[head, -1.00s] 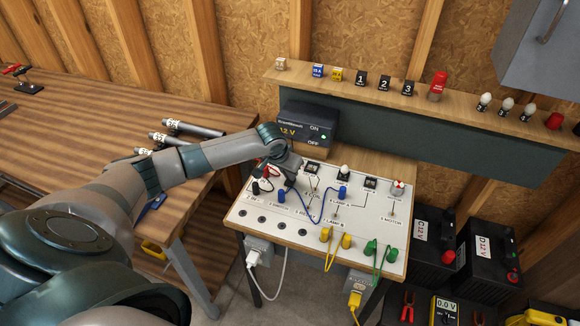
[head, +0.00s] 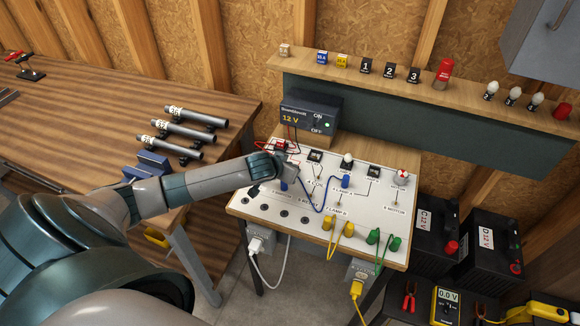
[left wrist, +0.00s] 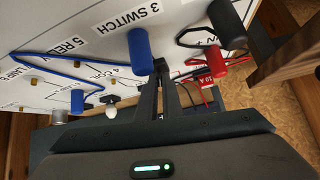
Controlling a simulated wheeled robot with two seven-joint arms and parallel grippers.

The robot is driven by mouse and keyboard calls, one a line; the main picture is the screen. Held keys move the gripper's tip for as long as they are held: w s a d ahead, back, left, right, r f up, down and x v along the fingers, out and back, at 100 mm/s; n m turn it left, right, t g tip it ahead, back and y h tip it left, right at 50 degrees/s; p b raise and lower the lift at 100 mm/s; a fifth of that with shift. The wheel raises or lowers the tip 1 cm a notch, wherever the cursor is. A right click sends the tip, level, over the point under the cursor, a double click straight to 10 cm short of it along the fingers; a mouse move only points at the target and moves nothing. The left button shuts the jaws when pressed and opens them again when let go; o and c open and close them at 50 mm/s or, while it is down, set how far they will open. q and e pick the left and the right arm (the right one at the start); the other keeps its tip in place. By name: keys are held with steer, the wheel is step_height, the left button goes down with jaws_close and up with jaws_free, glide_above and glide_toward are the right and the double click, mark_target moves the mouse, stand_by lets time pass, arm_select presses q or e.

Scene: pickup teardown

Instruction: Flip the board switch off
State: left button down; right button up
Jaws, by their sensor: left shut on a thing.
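The white circuit board (head: 320,222) sits on a small wooden stand in the head view. My left gripper (head: 284,172) is at the board's upper left and hides the switch there. In the left wrist view the "3 SWITCH" label (left wrist: 103,38) shows on the board (left wrist: 60,55). My left gripper (left wrist: 160,64) has its fingers closed together close beside a blue plug (left wrist: 140,50). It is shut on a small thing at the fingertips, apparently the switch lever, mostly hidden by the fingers. My right gripper is not in view.
A red and a black plug (left wrist: 228,24) stand close to the fingers. The 12 V supply (head: 308,118) behind the board shows a green light. Blue, yellow (head: 348,229) and green (head: 394,243) plugs with wires crowd the board. A wooden bench (head: 90,120) is at left.

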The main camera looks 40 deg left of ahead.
arm_select(q)
steer(key=c, duration=1.9)
jaws_free()
steer(key=shift+s+r, duration=0.1)
steer(key=b+v, duration=0.4)
steer(key=v, duration=1.3)
